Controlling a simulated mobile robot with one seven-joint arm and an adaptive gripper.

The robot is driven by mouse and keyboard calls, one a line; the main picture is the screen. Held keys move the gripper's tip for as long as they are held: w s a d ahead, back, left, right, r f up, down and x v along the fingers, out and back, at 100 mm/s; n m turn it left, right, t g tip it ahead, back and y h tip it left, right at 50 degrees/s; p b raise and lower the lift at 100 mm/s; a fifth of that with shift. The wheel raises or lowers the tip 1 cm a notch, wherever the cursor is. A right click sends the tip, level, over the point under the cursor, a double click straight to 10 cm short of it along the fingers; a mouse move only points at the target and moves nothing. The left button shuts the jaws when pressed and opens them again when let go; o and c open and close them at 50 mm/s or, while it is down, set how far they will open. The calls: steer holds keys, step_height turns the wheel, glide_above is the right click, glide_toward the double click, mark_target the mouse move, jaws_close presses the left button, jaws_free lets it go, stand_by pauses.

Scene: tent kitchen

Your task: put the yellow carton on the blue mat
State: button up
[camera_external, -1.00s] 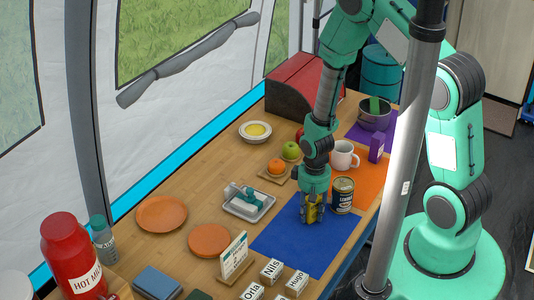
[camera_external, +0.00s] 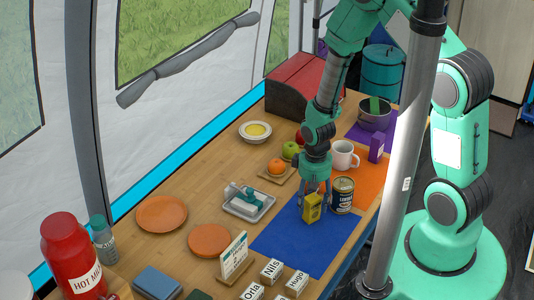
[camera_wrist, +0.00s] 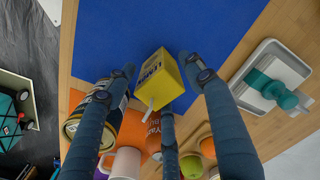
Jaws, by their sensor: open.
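The yellow carton (camera_external: 311,209) stands on the blue mat (camera_external: 300,242), near the mat's far edge and beside the orange mat. It looks upright. In the wrist view the carton (camera_wrist: 155,78), with lettering and a small white straw or spout, is between my spread fingers, with the blue mat (camera_wrist: 150,25) around its far side. My gripper (camera_external: 314,190) is open just above the carton, its fingers around the carton's top. In the wrist view my gripper (camera_wrist: 158,70) has visible gaps to the carton on both sides.
A black-and-gold can (camera_external: 342,195) stands close right of the carton on the orange mat (camera_external: 370,184). A white mug (camera_external: 345,155) and purple carton (camera_external: 376,147) stand behind.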

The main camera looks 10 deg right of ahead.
step_height(320, 180, up, 8)
steer(key=shift+f+p, duration=0.2)
steer(key=shift+p, duration=0.35)
stand_by(0.6)
steer(key=shift+w+r, duration=0.15)
steer(key=shift+r, duration=0.1)
steer(key=w+d+r+m+t, duration=0.1)
steer(key=d+r, duration=0.4)
steer(key=r, duration=0.8)
steer(key=d+r+m+t, duration=0.15)
steer(key=d+r, duration=0.35)
steer(key=r, duration=0.8)
steer(key=s+d+r+m+t, duration=0.1)
steer(key=s+d+r, duration=0.4)
steer(key=s+r, duration=0.2)
steer(key=s+d+r+m+t, duration=0.1)
steer(key=s+d+r, duration=0.4)
steer(key=r, duration=0.5)
steer(key=shift+s+d+r+t, duration=0.35)
steer(key=shift+s+t, duration=0.2)
steer(key=shift+s, duration=0.65)
